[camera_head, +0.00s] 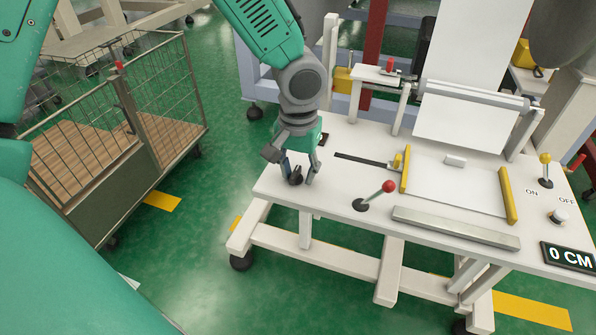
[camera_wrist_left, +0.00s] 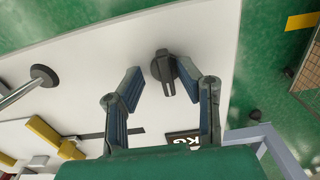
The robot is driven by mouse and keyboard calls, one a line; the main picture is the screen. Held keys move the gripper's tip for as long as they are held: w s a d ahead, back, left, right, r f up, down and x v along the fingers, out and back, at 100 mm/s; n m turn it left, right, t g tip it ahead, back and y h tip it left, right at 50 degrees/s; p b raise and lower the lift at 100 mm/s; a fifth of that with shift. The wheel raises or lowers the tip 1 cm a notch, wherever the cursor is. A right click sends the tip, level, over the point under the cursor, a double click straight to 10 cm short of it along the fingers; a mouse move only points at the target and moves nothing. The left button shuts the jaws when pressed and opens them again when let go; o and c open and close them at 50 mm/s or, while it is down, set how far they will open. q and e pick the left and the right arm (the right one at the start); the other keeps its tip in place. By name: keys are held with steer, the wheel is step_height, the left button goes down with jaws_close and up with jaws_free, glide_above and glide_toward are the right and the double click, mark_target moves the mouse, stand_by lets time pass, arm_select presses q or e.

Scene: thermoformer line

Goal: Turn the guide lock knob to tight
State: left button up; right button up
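The black guide lock knob (camera_wrist_left: 164,70) has a round base and a bar handle, and sits near the corner of the white table (camera_head: 340,200). It also shows low between the fingers in the head view (camera_head: 296,178). My left gripper (camera_head: 292,170) points down over it and is open. In the left wrist view its fingertips (camera_wrist_left: 160,67) are on either side of the knob, with visible gaps. I cannot make out any tight or loose marking. My right gripper is not in view.
A red-ball lever (camera_head: 388,187) stands right of the gripper. Yellow guides (camera_head: 405,168) flank a white plate behind it. A wire cart (camera_head: 140,150) stands left, across green floor.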

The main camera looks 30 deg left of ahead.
arm_select(q)
steer(key=shift+a, duration=0.2)
steer(key=c, duration=0.5)
steer(key=shift+a+f, duration=0.1)
steer(key=shift+a, duration=0.2)
jaws_close()
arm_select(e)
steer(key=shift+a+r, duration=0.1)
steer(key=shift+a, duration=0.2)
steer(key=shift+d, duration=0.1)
